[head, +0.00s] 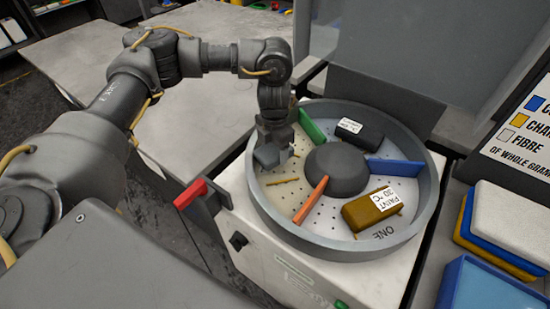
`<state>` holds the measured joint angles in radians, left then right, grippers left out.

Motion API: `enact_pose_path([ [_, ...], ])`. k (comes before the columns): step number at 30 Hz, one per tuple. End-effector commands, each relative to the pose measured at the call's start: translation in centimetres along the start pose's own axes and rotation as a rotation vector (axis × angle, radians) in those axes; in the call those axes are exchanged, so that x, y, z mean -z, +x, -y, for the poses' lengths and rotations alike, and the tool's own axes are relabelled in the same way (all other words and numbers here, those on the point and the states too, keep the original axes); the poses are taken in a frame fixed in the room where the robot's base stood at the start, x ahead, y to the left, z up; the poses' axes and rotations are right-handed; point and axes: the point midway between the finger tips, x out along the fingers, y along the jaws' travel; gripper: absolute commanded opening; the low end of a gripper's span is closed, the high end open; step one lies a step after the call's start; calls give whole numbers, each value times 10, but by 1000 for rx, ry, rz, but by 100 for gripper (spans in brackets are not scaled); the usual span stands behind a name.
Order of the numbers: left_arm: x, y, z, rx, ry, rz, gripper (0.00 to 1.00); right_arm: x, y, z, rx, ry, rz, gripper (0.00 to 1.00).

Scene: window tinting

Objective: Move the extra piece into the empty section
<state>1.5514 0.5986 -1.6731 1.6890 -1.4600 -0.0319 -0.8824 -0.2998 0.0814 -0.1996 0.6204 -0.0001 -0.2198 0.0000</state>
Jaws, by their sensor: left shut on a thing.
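A round grey drum tray (433,205) with a dark centre hub (337,170) is split by a green divider (312,127), a blue divider (396,172) and an orange divider (311,200). A black block (358,132) with a white label lies between green and blue. An ochre block (368,211) with a white label lies between blue and orange. My left gripper (272,156) reaches down over the left section, between green and orange. It is shut on what looks like a grey piece, mostly hidden by the fingers. My right gripper is not in view.
The tray sits on a white machine (290,270) with a red handle (190,193) on its left. Stacked coloured pads (512,215) and a blue tray (490,285) stand at right. A thin yellowish strip (283,181) lies in the left section. A grey table (170,110) is behind.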

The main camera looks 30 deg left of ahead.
Motion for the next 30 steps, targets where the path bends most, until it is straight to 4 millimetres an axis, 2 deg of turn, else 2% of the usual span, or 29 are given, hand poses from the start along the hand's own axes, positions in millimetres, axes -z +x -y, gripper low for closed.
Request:
enact_pose_path([
  [4,2,23,1,3,-3,-6,34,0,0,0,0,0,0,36],
  [8,1,37,1,2,-2,-4,34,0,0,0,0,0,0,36],
  [21,1,45,0,0,-1,-2,34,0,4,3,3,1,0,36],
  [22,1,44,0,0,-1,-2,66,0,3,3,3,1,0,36],
  [26,1,43,0,0,-1,-2,83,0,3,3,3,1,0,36],
  [30,1,43,0,0,-1,-2,85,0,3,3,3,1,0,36],
])
